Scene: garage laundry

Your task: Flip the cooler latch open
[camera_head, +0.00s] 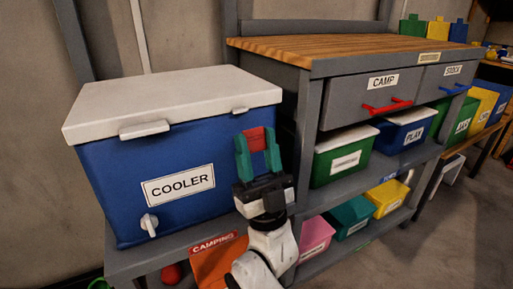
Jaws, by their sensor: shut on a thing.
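The blue cooler (110,185) with a white lid (165,95) stands on the left shelf, and its lid is down. A white latch (145,129) sits under the lid's front edge at left, and a smaller white tab (240,110) is at right. My gripper (257,141) has green fingers and is in front of the cooler's right end, just below and right of that tab. It is shut on a red piece (256,138) between its fingertips. I cannot tell whether the red piece is joined to the cooler. The gripper hides part of the cooler's front.
A grey workbench (300,125) with a wooden top stands close at right, with a red drawer handle (387,106). Its shelves hold labelled bins, including a green one (340,165). A white spigot (149,223) juts from the cooler. An orange "CAMPING" bin (212,262) is below.

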